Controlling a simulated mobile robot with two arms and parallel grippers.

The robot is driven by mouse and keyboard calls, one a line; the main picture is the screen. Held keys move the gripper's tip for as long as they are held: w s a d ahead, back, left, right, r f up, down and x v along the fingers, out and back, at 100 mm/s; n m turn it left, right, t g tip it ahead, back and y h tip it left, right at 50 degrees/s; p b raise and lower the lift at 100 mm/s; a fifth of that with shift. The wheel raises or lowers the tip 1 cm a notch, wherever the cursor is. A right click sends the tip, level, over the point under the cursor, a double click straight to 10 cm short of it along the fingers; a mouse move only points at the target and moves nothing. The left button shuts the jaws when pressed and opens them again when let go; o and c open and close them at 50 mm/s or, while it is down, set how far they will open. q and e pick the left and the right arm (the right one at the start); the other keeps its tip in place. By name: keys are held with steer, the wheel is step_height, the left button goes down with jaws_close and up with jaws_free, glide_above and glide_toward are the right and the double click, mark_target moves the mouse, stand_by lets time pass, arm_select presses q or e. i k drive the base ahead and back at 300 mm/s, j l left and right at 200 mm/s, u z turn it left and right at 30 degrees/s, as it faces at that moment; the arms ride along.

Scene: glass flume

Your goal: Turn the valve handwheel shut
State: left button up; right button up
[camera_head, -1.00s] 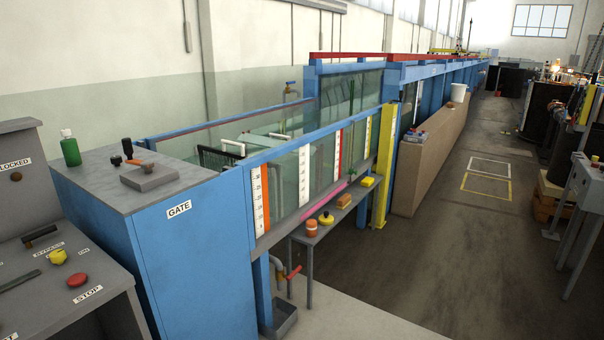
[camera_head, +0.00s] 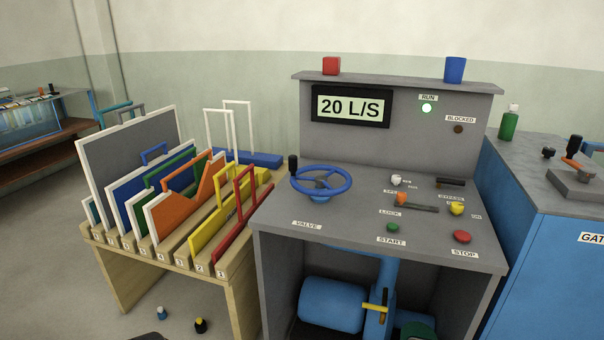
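The valve handwheel (camera_head: 321,181) is a blue spoked ring with a black knob standing up at its left edge. It sits on the left part of the grey console top (camera_head: 345,222), behind a label reading VALVE (camera_head: 307,225). The display (camera_head: 350,107) on the console's back panel reads 20 L/S. The RUN lamp (camera_head: 426,108) glows green, and the BLOCKED lamp (camera_head: 458,129) is dark.
Right of the wheel are switches, a green START button (camera_head: 393,227) and a red STOP button (camera_head: 462,236). A wooden rack (camera_head: 240,290) of coloured plates stands close on the left. A blue cabinet (camera_head: 548,255) stands right. Two small bottles are on the floor.

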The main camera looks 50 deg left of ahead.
mark_target(321, 180)
steer(key=j+u, duration=0.1)
steer(key=u, duration=0.3)
steer(key=j+u, duration=0.1)
steer(key=u, duration=0.3)
steer(key=j+u, duration=0.1)
steer(key=u, duration=0.25)
steer(key=j+u, duration=0.1)
steer(key=u, duration=0.3)
